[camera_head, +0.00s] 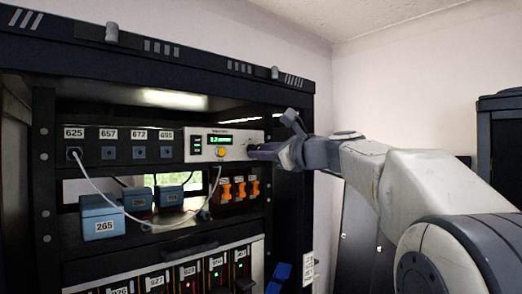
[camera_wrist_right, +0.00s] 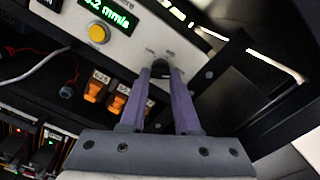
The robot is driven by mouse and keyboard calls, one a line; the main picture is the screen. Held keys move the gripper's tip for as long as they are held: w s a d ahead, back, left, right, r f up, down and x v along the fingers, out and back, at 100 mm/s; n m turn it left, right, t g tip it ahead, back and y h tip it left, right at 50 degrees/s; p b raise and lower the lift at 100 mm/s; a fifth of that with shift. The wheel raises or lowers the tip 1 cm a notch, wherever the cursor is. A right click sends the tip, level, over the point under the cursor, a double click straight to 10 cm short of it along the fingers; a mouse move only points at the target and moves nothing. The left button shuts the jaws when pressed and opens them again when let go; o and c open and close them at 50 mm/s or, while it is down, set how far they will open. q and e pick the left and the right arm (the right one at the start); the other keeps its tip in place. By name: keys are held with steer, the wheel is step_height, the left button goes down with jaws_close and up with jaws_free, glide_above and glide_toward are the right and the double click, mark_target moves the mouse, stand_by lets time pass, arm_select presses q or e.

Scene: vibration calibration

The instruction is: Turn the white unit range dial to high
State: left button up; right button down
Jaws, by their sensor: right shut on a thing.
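The white unit (camera_head: 225,144) sits in the upper part of the dark rack in the head view, with a green display and a yellow round button (camera_head: 222,152). In the right wrist view its white face (camera_wrist_right: 135,35) runs diagonally across the top, with the yellow button (camera_wrist_right: 97,33) to the left. My right gripper (camera_head: 256,152) is at the right end of the unit. In the wrist view its purple fingers (camera_wrist_right: 160,75) are shut on a small dark range dial (camera_wrist_right: 160,68). The dial's setting is too small to read. My left gripper is not in view.
Blue boxes (camera_head: 102,222) stand on the shelf below, with a white cable (camera_head: 120,208) looping across. Orange connectors (camera_head: 239,189) sit below the white unit. Numbered sockets (camera_head: 109,152) are to its left. The dark rack post (camera_head: 292,210) is close to my right gripper.

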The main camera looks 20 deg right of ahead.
steer(key=shift+f, duration=0.15)
steer(key=c, duration=0.6)
jaws_free()
steer(key=shift+c, duration=0.2)
steer(key=b+v, duration=0.4)
steer(key=v, duration=0.6)
steer(key=shift+s+b, duration=0.25)
steer(key=shift+b, duration=0.05)
steer(key=shift+d, duration=0.1)
